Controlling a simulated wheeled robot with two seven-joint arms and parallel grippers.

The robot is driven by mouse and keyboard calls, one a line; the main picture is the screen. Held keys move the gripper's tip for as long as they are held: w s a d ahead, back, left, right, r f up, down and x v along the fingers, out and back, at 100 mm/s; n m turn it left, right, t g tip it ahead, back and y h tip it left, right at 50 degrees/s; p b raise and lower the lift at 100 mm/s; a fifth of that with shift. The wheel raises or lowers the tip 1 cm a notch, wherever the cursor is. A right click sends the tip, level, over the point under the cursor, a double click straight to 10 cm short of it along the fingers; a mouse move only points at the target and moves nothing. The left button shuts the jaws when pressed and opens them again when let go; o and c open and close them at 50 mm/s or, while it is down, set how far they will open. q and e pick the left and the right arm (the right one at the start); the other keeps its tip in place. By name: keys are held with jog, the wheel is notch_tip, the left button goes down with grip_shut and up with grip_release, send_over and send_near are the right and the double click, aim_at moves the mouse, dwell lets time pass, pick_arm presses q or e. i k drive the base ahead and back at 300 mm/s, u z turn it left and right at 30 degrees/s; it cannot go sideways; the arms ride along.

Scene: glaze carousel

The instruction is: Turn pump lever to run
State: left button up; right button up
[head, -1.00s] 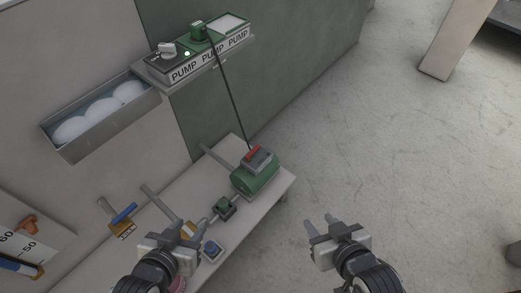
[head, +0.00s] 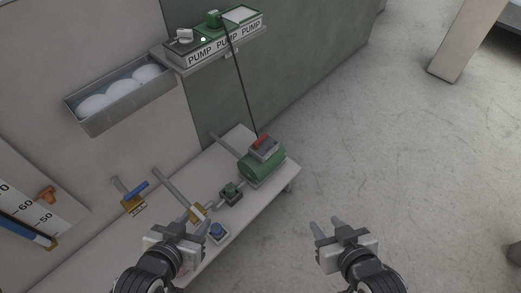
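The green pump (head: 263,167) sits at the far end of the low bench. A grey box on its top carries a red lever (head: 261,141). A cable runs from the pump up to the shelf labelled PUMP. My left gripper (head: 195,218) is over the bench, in front of the pump and to its left, with its fingers apart and nothing seen between them. My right gripper (head: 326,227) is over the floor to the right of the bench, fingers apart and empty. Neither gripper touches the pump or the lever.
The PUMP shelf (head: 228,48) on the wall holds a switch (head: 184,36) and a green plug (head: 214,19). A tray of white balls (head: 120,95) hangs left of it. A blue-handled valve (head: 134,191) and a blue button (head: 217,231) are near the bench.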

aim_at(256, 144)
jog(key=u, duration=1.7)
jog(key=k, duration=0.1)
jog(key=z, duration=2.35)
jog(key=i, duration=0.95)
